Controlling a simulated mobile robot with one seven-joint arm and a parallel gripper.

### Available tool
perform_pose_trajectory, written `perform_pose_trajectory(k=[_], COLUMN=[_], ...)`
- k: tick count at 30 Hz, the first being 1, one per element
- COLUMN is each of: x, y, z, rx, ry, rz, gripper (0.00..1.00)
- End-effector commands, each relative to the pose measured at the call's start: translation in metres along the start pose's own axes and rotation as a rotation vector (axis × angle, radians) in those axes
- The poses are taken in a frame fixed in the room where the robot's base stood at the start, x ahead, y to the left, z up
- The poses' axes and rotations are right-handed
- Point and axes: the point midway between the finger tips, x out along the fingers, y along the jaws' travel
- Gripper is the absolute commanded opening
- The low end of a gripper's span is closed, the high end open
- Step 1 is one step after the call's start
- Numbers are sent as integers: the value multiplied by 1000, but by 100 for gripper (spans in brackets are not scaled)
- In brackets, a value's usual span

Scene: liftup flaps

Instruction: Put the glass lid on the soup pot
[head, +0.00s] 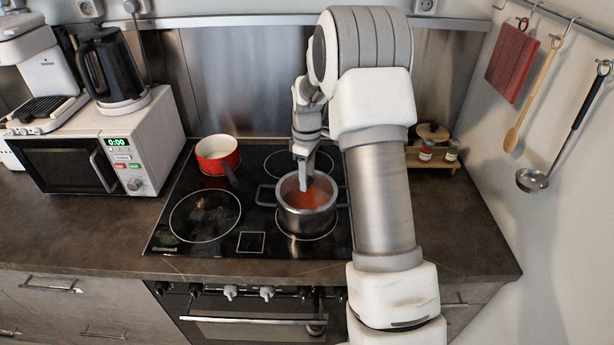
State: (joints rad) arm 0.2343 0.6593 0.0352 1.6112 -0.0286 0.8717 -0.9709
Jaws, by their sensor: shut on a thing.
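The soup pot (306,222) is a steel pot with side handles, standing on the front right of the black hob, with orange-red soup showing inside its rim. My gripper (304,182) points down over the middle of the pot, its fingertips at the height of the rim or just above. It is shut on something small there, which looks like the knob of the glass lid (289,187). The clear glass is hard to make out against the soup. I cannot tell whether the lid rests on the rim or hangs slightly above it.
A red saucepan (217,155) stands on the back left of the hob (190,240). A white microwave (100,150) with a black kettle (112,65) on top is at left. A small wooden rack (433,160) with jars stands behind my arm. The front left hob ring is free.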

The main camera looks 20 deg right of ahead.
Motion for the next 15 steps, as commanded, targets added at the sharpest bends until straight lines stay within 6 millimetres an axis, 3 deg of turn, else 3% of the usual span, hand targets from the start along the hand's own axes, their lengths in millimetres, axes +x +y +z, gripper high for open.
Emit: perform_pose_trajectory(k=[9,10,15], x=[0,0,0], y=[0,0,0], z=[0,0,0], rx=[0,0,0], ry=[1,1,1], rz=[1,1,1], gripper=[0,44,75])
